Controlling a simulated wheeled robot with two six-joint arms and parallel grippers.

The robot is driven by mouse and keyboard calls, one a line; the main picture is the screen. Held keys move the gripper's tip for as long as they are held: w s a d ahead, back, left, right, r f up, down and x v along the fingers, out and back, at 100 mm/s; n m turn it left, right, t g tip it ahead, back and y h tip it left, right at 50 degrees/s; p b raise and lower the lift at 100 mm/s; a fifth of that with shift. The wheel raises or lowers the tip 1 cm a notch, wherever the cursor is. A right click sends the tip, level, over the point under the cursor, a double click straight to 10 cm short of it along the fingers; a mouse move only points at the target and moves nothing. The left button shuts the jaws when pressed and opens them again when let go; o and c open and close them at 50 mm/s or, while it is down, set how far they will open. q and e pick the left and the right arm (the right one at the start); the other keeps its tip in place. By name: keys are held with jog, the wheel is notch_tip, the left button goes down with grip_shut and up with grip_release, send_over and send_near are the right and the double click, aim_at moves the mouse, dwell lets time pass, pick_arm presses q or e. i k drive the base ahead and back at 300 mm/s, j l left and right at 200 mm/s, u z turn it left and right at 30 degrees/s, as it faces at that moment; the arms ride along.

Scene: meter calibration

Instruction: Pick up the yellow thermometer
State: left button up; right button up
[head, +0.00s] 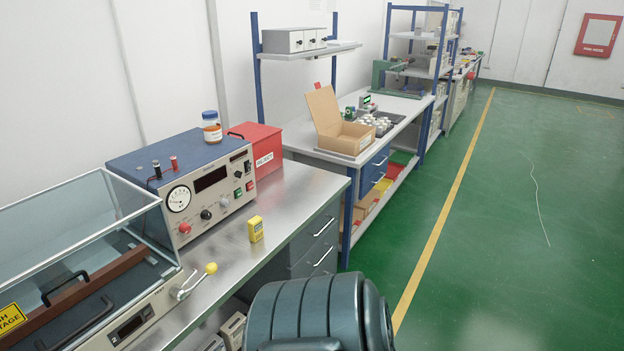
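A small yellow box-shaped device (256,229), which looks like the yellow thermometer, stands upright on the bare metal top of the near workbench (288,200). It is close to the bench's front edge, right of the blue-topped meter box. Its fine markings are too small to read. Neither of my grippers shows in the head view.
The blue-topped meter box (213,178) stands behind the device, with a red box (262,146) and a jar (212,127) nearby. A glass-covered unit with a yellow-knobbed lever (210,268) is left. A dark ribbed object (315,310) stands in front.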

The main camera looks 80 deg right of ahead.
aim_at(255, 229)
jog(key=z, duration=2.3)
